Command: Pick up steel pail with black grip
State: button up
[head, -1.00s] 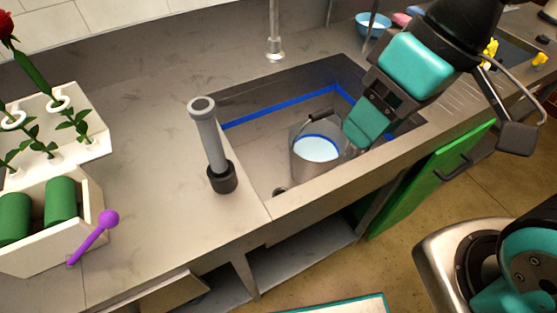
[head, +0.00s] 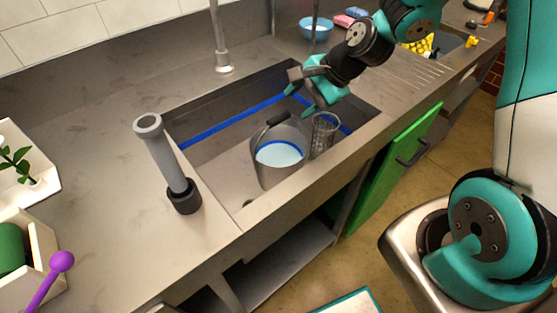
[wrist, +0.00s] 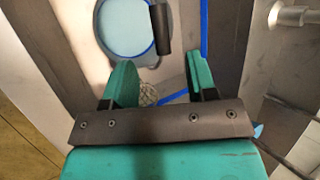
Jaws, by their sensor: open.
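The steel pail (head: 277,160) stands upright in the sink, with a blue ring and pale blue contents inside. Its handle is raised, with a black grip (head: 277,119) at the top. In the wrist view the black grip (wrist: 160,28) lies beyond the fingertips, over the right side of the pail's opening (wrist: 127,22). My gripper (head: 302,92) is over the back right of the sink, above and to the right of the pail. In the wrist view my gripper (wrist: 160,72) has its two teal fingers wide apart with nothing between them.
A wire mesh cup (head: 323,136) stands in the sink just right of the pail. A grey tube in a black base (head: 168,165) stands on the counter left of the sink. A faucet (head: 221,50) hangs behind the sink, and a blue bowl (head: 315,30) sits at the back.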

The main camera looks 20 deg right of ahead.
aim_at(281, 116)
jog(key=x, duration=0.8)
jog(key=shift+a, duration=0.15)
grip_shut()
dwell(1.1)
jog(key=shift+r, duration=0.1)
